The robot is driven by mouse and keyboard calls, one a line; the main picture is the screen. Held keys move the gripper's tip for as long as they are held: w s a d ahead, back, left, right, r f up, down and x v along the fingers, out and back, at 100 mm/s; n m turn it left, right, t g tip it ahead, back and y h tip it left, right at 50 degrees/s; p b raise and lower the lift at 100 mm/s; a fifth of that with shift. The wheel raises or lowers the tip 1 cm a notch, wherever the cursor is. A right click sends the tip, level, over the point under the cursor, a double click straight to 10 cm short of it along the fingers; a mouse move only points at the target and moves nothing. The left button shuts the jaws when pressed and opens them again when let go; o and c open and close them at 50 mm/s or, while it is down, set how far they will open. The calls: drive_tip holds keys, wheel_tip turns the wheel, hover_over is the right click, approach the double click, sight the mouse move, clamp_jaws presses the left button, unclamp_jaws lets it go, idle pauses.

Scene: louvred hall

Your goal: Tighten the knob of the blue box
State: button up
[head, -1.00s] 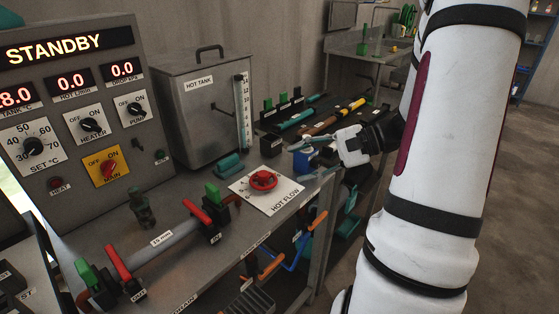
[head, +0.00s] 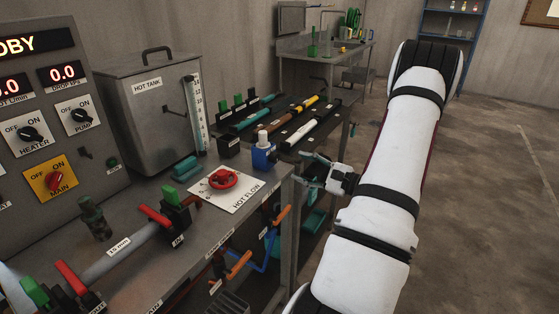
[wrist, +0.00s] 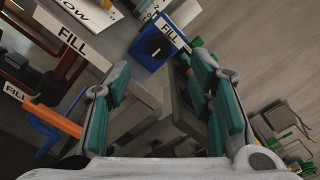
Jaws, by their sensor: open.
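The blue box (head: 264,158) stands at the right corner of the steel bench, with a pale piece on its top. In the wrist view the blue box (wrist: 147,60) shows a round black knob (wrist: 159,47) on its face and a white FILL label (wrist: 171,30) along one edge. My gripper (head: 308,170) is to the right of the box, just beyond the bench edge, apart from it. In the wrist view my gripper (wrist: 162,72) has its teal-padded fingers spread wide, with nothing between them. The box lies ahead of the gap.
The bench (head: 270,188) carries a red HOT FLOW knob (head: 222,180), a small dark block (head: 228,146) and the hot tank (head: 150,110). Orange and blue pipe handles (head: 272,240) sit below its edge. A rack of tools (head: 300,118) lies behind. Open floor is right.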

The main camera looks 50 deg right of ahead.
sight(277, 159)
drive_tip(key=w, duration=0.8)
drive_tip(key=shift+w+a, duration=0.25)
drive_tip(key=shift+a, duration=0.05)
clamp_jaws()
